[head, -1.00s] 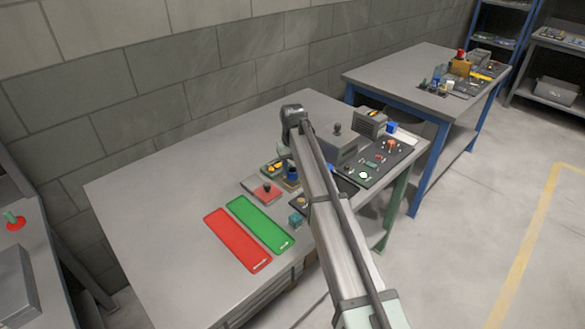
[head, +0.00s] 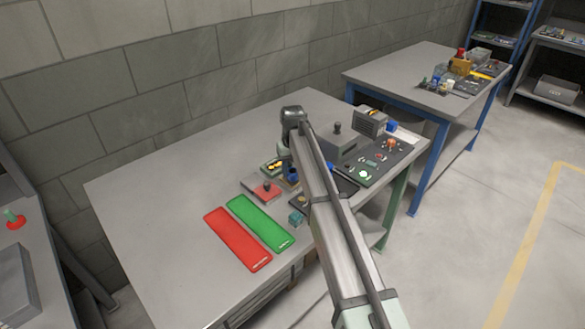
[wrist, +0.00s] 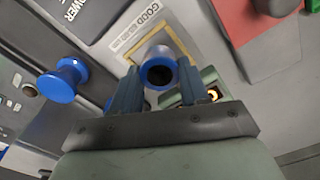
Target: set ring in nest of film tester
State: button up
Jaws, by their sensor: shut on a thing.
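A blue ring (wrist: 160,70) with a dark round opening sits between the two fingers of my gripper (wrist: 158,84) in the wrist view, and the gripper is shut on it. Behind it is a pale square with a tan border (wrist: 172,38), beside a label reading GOOD. Whether the ring touches that surface cannot be told. In the head view the blue ring (head: 293,175) shows beside my arm, low over the bench. My gripper is mostly hidden there by the arm. I cannot make out the nest clearly.
A blue knob (wrist: 62,80) stands left of the ring. A red plate with a dark knob (head: 265,189) lies close by. Red (head: 237,239) and green (head: 260,224) strips lie in front. A grey box (head: 338,142) and control panel (head: 377,162) stand right. The bench's left side is clear.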

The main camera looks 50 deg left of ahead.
jog(key=shift+f, duration=0.45)
jog(key=o, duration=1.2)
jog(key=shift+c, duration=0.2)
jog(key=shift+o, duration=0.2)
jog(key=o, duration=0.4)
jog(key=shift+o, duration=0.2)
jog(key=shift+r, duration=0.1)
jog(key=shift+r, duration=3.4)
